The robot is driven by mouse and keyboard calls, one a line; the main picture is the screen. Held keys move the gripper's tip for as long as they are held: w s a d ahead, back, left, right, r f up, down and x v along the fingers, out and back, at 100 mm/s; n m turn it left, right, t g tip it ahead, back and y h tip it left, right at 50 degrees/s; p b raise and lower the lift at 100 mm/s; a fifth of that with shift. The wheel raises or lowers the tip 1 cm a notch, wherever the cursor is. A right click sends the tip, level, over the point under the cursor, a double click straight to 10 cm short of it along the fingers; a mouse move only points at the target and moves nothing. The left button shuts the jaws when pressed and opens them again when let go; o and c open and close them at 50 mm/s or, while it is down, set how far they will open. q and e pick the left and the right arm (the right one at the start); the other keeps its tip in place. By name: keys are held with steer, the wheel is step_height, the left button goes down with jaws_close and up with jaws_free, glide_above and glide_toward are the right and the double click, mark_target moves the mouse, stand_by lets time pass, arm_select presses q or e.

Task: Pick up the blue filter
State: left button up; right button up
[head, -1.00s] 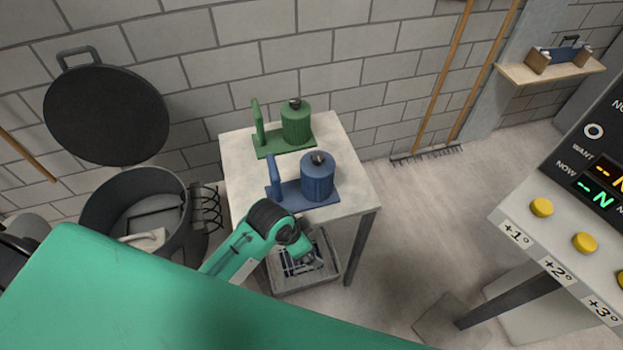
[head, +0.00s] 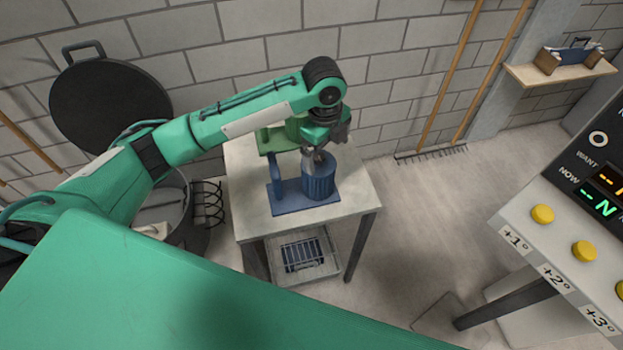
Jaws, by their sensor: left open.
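The blue filter (head: 319,180) is a ribbed blue cylinder standing upright on a blue base with a post on its left, on the small pale table (head: 352,205). My left gripper (head: 316,160) is over the top of the blue filter, pointing down, and open. It hides the filter's top knob, and I cannot tell whether the fingers touch it. A green filter set (head: 275,140) stands behind, mostly hidden by my left arm. My right gripper is not in view.
A wire basket (head: 305,258) sits in a tray under the table. A dark drum with a raised round lid (head: 105,100) stands at the left. At the right is a panel with yellow buttons (head: 542,214).

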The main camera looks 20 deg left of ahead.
mark_target(318, 166)
arm_select(q)
steer(key=a+r, duration=0.1)
steer(key=w+a+r+m, duration=0.1)
steer(key=shift+w+r+y, duration=0.2)
steer(key=shift+r+y, duration=0.2)
step_height(318, 166, down, 8)
steer(key=shift+a+f+p, duration=0.1)
steer(key=shift+p, duration=0.9)
steer(key=f, duration=0.1)
steer(key=f+p, duration=0.1)
steer(key=f, duration=0.1)
steer(key=f+p, duration=0.1)
steer(key=shift+w+a+f, duration=0.25)
steer(key=shift+w+f, duration=0.05)
steer(key=shift+f, duration=0.4)
steer(key=c, duration=1.6)
steer(key=shift+w, duration=0.1)
steer(key=shift+c, duration=0.7)
steer(key=shift+r, duration=0.15)
